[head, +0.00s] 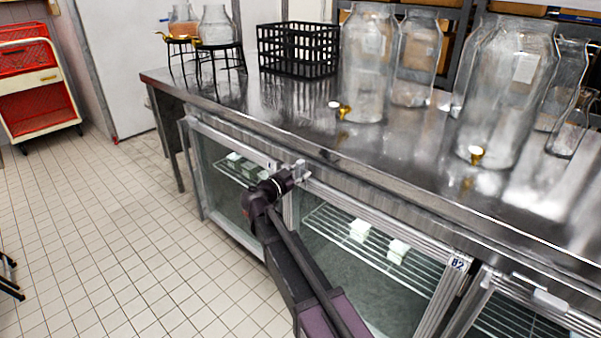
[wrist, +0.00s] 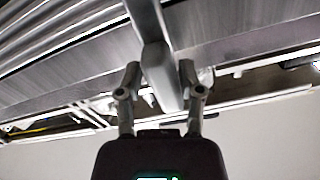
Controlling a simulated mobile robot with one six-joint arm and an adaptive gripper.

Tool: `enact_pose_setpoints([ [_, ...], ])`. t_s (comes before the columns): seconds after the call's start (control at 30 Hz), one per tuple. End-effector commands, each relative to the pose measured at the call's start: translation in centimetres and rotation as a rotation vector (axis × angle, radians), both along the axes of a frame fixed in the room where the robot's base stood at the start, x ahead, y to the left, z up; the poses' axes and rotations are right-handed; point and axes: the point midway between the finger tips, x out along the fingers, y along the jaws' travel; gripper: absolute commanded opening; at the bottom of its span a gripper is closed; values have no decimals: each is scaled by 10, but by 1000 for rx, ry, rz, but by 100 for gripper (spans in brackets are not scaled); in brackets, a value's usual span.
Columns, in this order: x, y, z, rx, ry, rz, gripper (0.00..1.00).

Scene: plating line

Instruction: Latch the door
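The cooler under the steel counter has glass doors in metal frames. In the head view, my gripper (head: 298,172) is at the upper edge of the cooler front, between the left glass door (head: 222,172) and the middle glass door (head: 335,262). A metal latch (head: 302,174) is there, partly hidden by my gripper. In the wrist view, a grey metal latch handle (wrist: 160,72) passes between the two fingers of my gripper (wrist: 160,75). The fingers are apart, one on each side of it, with narrow gaps seeming to show. Whether the latch is engaged cannot be told.
The steel counter (head: 290,112) overhangs the doors and carries glass jars (head: 366,70), a black crate (head: 299,50) and dispensers on stands. Another latch (head: 540,290) is at lower right. A red and cream cart (head: 38,82) stands far left.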

Motion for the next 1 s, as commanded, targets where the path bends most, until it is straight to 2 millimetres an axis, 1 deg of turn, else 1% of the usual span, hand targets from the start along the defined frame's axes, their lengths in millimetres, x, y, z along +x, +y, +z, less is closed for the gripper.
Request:
enact_pose_setpoints([
  [0.03, 0, -1, 0, 0, 0, -2, 18],
  [0.1, 0, -1, 0, 1, 1, -3, 0],
  [0.43, 0, -1, 0, -26, 22, -4, 0],
  [0.8, 2, 2, 0, -201, 159, -6, 0],
  [1.0, 3, 2, 0, -240, 189, -6, 0],
])
